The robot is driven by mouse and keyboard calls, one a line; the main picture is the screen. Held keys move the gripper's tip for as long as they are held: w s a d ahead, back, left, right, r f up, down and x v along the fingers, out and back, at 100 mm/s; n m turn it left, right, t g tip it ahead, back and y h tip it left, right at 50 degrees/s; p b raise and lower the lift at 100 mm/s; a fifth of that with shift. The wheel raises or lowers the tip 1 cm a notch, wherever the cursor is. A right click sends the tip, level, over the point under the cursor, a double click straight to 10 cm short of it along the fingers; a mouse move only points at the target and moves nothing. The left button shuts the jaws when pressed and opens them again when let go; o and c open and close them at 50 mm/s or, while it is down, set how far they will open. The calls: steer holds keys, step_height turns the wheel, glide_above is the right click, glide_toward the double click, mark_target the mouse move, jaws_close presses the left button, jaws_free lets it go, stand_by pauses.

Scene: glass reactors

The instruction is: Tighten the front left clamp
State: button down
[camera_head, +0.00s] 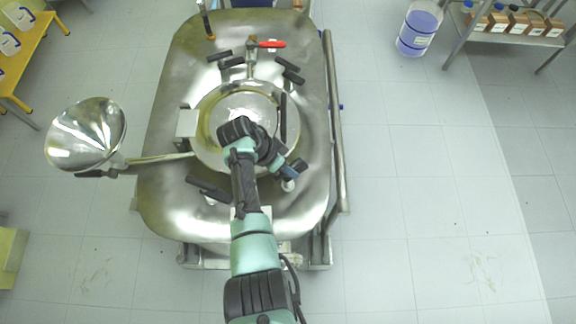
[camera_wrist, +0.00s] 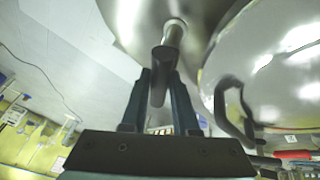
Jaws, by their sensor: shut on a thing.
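A steel reactor vessel (camera_head: 178,120) has a round lid (camera_head: 208,112) at its middle, with black clamp handles around it. In the head view my gripper (camera_head: 289,176) is low at the lid's lower right. In the wrist view my gripper (camera_wrist: 160,88) has both fingers around a dark, rounded clamp handle (camera_wrist: 160,60) joined to a steel rod (camera_wrist: 173,34). Another black-handled clamp (camera_head: 208,189) sits at the lid's lower left. Further clamps are at the upper left (camera_head: 232,62) and upper right (camera_head: 290,72). My arm hides part of the lid and the held clamp.
A large steel funnel (camera_head: 85,130) sticks out to the left of the vessel. A red handle (camera_head: 267,44) is behind the lid. A steel rail (camera_head: 338,140) runs along the vessel's right side. A curved black handle (camera_wrist: 232,108) is right of the fingers.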

stand_by(0.4)
steer(key=n+t+p, duration=0.1)
steer(key=n, duration=0.1)
steer(key=n+p, duration=0.1)
steer(key=n, duration=0.1)
steer(key=shift+s+n+t+y, duration=0.1)
steer(key=shift+n+t+y, duration=0.2)
steer(key=shift+t, duration=0.1)
steer(key=n+t+y+p, duration=0.1)
steer(key=n, duration=0.3)
steer(key=shift+n+p, duration=0.3)
steer(key=shift+p, duration=0.1)
steer(key=n+t+y+p, duration=0.1)
steer(key=n+y, duration=0.1)
steer(key=n, duration=0.2)
steer(key=shift+f+n+y, duration=0.1)
steer(key=shift+n+y, duration=1)
steer(key=shift+n, duration=1.3)
steer(key=c, duration=0.7)
jaws_free()
